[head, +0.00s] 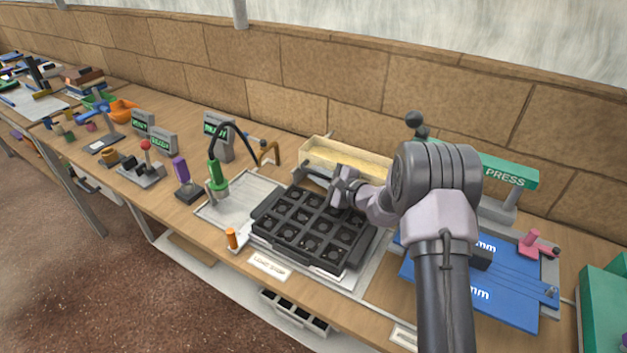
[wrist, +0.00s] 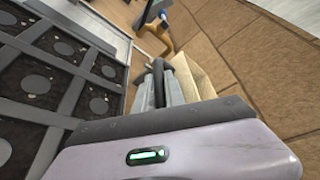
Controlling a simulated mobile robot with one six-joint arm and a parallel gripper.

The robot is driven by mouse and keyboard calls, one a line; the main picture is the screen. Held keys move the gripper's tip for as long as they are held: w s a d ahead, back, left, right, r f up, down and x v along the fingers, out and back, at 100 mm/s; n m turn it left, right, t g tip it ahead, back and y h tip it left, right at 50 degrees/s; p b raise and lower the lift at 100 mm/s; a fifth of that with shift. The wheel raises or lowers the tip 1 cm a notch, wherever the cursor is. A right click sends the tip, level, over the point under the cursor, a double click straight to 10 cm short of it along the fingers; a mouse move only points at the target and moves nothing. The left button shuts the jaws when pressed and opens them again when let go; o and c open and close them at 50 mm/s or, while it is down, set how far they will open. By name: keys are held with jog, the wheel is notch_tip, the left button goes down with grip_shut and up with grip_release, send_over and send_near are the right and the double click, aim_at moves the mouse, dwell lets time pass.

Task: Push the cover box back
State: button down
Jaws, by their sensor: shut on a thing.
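A pale yellow, open-topped box (head: 348,157), which I take for the cover box, stands behind the black tray, near the wall. It also shows in the wrist view (wrist: 192,78), just beyond the fingers. My gripper (head: 340,183) is low at the box's front side, above the back edge of the tray. In the wrist view, my gripper (wrist: 160,84) is shut on a narrow dark bar, seemingly a handle. I cannot tell whether that bar belongs to the box. My gripper and arm hide part of the box's front and right end.
The black gridded tray (head: 308,226) with round discs in its cells lies in front of the box. A grey flat tray (head: 240,200) is left of it. A green-topped press (head: 510,174) and blue board (head: 500,295) are at right. The brick wall (head: 330,85) rises behind.

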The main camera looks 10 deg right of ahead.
jog(key=shift+w+d+r, duration=0.1)
jog(key=c, duration=1.4)
grip_release()
jog(key=shift+w+d, duration=0.1)
jog(key=shift+r, duration=0.25)
notch_tip(320, 180, up, 3)
jog(key=shift+w+p, duration=0.1)
jog(key=shift+p, duration=0.95)
jog(key=shift+s+r, duration=0.2)
jog(key=shift+s, duration=0.45)
jog(key=s+p, duration=0.2)
jog(key=s, duration=1.3)
jog(key=shift+d+r+p, duration=0.3)
jog(key=shift+r, duration=0.15)
